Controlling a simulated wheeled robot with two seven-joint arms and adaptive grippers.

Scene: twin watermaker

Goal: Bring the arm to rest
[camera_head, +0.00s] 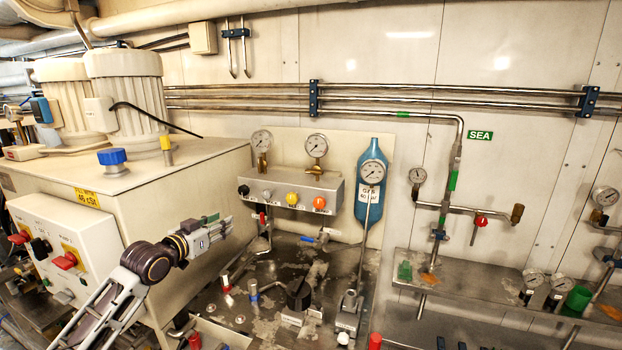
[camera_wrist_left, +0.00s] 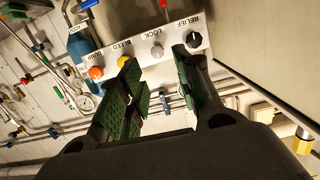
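My left arm (camera_head: 118,300) comes in from the lower left of the head view, bent at a dark round joint. Its gripper (camera_head: 218,229) is raised in front of the beige cabinet, pointing right. In the left wrist view the gripper's (camera_wrist_left: 155,60) two green-padded fingers stand apart with nothing between them, so it is open and empty. The gripper appears clear of the panel. My right gripper is in neither view.
The beige cabinet (camera_head: 190,185) with motors and switches stands close by the arm. The manifold with coloured knobs (camera_head: 292,198), a blue cylinder (camera_head: 372,160) and gauges are at the back. A steel bench (camera_head: 265,310) carries a black knob (camera_head: 299,293) and levers. Pipes run along the wall.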

